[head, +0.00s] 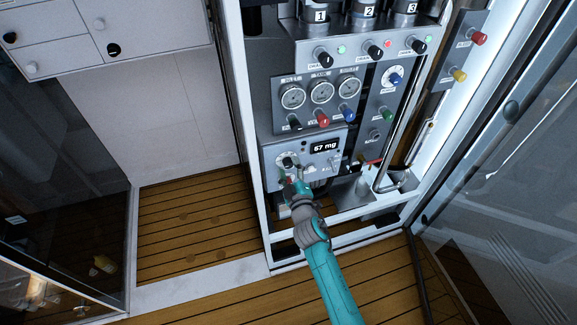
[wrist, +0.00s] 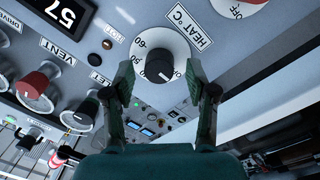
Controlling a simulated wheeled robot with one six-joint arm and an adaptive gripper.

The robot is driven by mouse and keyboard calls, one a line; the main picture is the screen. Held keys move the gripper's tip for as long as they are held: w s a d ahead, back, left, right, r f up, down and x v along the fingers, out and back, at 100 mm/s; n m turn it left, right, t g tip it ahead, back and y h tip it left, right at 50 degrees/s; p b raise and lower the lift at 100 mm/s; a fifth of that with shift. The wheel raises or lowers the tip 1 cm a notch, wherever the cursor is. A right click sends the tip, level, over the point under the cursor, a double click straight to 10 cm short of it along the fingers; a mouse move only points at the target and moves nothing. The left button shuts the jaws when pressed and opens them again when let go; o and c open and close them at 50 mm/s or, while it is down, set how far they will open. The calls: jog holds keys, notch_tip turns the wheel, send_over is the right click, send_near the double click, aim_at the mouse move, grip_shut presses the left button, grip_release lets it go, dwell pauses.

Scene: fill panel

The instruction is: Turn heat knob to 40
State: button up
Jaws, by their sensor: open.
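The heat knob (wrist: 159,66) is a black knob on a round white dial, beside a label reading HEAT °C. Numbers show on the dial's upper left rim, but I cannot read the knob's setting for sure. In the head view the dial (head: 287,160) is on the lower left of the grey panel. My gripper (wrist: 160,84) is open, with one green finger on each side of the knob's lower part. I cannot tell whether the fingers touch it. In the head view my gripper (head: 291,177) is just in front of the dial and partly covers it.
A black display (head: 324,146) sits right of the dial. A red knob (wrist: 38,87) labelled VENT is close by on the left in the wrist view. Several gauges (head: 321,91) and coloured knobs are above. A white frame post (head: 247,160) stands left of the panel.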

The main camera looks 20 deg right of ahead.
jog(key=shift+w, duration=0.6)
grip_shut()
